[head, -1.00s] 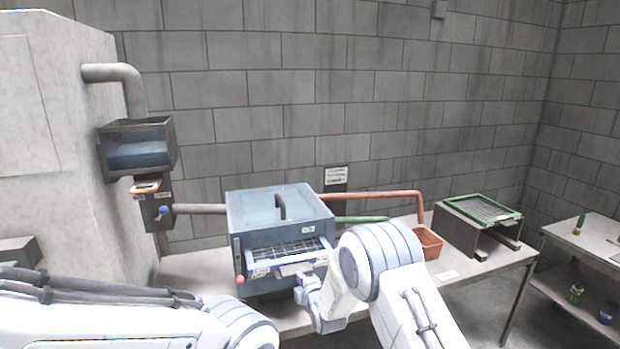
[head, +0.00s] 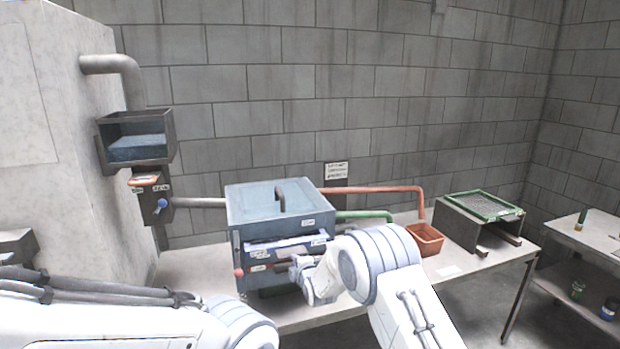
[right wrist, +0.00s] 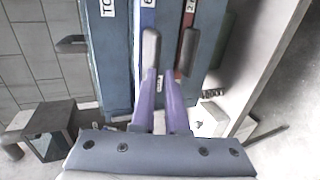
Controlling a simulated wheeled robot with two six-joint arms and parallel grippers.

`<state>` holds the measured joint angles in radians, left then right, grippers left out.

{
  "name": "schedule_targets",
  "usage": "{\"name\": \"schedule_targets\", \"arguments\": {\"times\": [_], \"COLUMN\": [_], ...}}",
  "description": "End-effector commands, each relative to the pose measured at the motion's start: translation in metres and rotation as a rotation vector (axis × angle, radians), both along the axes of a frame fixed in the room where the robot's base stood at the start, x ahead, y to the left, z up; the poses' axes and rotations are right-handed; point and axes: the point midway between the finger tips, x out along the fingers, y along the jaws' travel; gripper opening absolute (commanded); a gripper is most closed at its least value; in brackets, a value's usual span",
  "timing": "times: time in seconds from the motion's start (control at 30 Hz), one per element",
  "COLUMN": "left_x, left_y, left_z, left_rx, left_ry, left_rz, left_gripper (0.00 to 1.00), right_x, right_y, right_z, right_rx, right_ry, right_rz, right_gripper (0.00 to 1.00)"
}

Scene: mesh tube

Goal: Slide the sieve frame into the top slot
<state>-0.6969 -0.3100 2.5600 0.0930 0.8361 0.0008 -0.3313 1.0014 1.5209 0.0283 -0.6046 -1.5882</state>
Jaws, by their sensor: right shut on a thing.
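The blue-edged sieve frame (head: 286,242) sits in the upper slot of the blue-grey sieve box (head: 282,205), with only its labelled front strip showing. In the right wrist view its blue strip (right wrist: 145,25) runs across the box front beside a red strip (right wrist: 183,60). My right gripper (head: 297,264) is at the box front, just below the blue strip. It is shut on the sieve frame, though the fingers (right wrist: 170,50) show a gap and the contact itself is hard to see. My left arm enters at lower left; its gripper is out of view.
A green-rimmed mesh frame (head: 484,205) lies on a metal stand (head: 462,228) at the right of the table (head: 490,260). An orange bin (head: 426,240) stands beside it. Pipes run from the box. A grey hopper (head: 137,140) hangs at the left.

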Motion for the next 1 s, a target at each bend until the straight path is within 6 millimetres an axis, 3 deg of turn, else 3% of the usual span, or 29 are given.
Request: {"name": "schedule_targets", "arguments": {"times": [0.1,1.0], "left_x": [0.000,0.000], "left_y": [0.000,0.000], "left_z": [-0.006,-0.032], "left_rx": [0.000,0.000], "left_ry": [0.000,0.000], "left_rz": [0.000,-0.001], "left_gripper": [0.65,0.65], "right_x": [0.004,0.048], "right_y": [0.001,0.015], "right_z": [-0.009,-0.006], "right_rx": [-0.005,-0.003], "right_ry": [0.014,0.008], "right_rz": [0.000,-0.001], "right_gripper": [0.00,0.00]}}
